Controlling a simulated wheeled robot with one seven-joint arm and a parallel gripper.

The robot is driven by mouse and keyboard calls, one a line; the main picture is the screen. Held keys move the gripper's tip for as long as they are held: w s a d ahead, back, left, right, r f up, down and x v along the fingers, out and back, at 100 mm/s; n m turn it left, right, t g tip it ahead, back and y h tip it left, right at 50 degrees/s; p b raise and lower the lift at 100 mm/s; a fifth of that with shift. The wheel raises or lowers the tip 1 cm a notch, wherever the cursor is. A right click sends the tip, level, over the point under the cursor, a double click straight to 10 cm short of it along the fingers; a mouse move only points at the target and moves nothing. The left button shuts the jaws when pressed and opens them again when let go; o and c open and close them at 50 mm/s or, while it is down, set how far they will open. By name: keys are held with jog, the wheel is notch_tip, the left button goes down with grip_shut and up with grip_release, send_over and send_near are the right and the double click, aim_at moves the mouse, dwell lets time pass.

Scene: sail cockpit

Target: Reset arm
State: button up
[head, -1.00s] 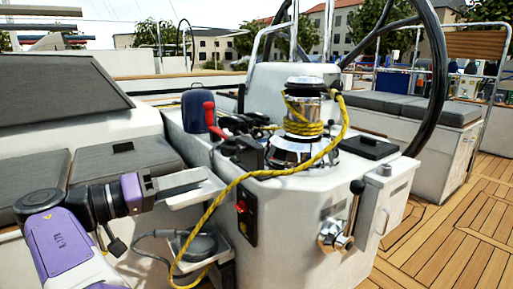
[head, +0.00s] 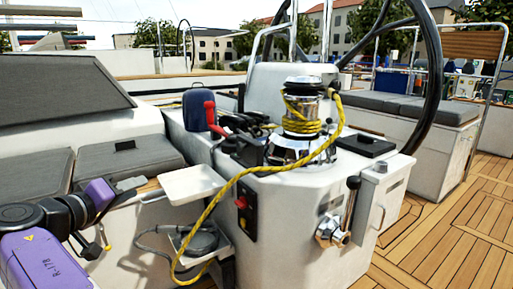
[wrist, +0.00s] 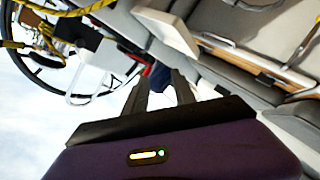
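My arm, purple and black, is at the lower left of the head view. My gripper (wrist: 160,80) shows in the wrist view as two dark fingers standing apart, with nothing held between them. In the head view the purple wrist (head: 100,193) is tilted up beside the grey seat cushion, left of the small white tray (head: 192,184); the fingers are hard to make out there. The tray looks empty.
A white console carries a chrome winch (head: 302,125) with yellow rope (head: 222,196) hanging down its front. A red-handled item (head: 209,115), a winch lever (head: 351,205) and a steering wheel (head: 434,80) stand nearby. Open teak deck (head: 440,240) lies at right.

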jog(key=s+a+f+n+g+y, duration=0.1)
jog(key=s+a+f+n+y, duration=0.25)
jog(key=f, duration=0.75)
jog(key=s+a+f+n+g+y, duration=0.15)
jog(key=s+f+y, duration=0.25)
jog(key=f+y, duration=0.45)
jog(key=s+d+f, duration=0.5)
jog(key=f, duration=0.1)
jog(key=s+d+r+m+t+h, duration=0.1)
jog(key=s+d+m+t, duration=0.15)
jog(key=s+d, duration=0.75)
jog(key=s+d+r+m+t+h, duration=0.1)
jog(key=s+d+m, duration=0.35)
jog(key=d, duration=1.05)
jog(key=s+d+r+m+t+h, duration=0.1)
jog(key=s+d+t, duration=0.1)
jog(key=s+d, duration=0.85)
jog(key=s+d+m+g+h, duration=0.3)
jog(key=s+d+m+h, duration=0.15)
jog(key=s+d, duration=1)
notch_tip(320, 180, up, 37)
jog(key=p, duration=3.7)
jog(key=shift+a+n+h, duration=0.3)
jog(key=shift+n+h, duration=0.05)
jog(key=shift+n, duration=0.1)
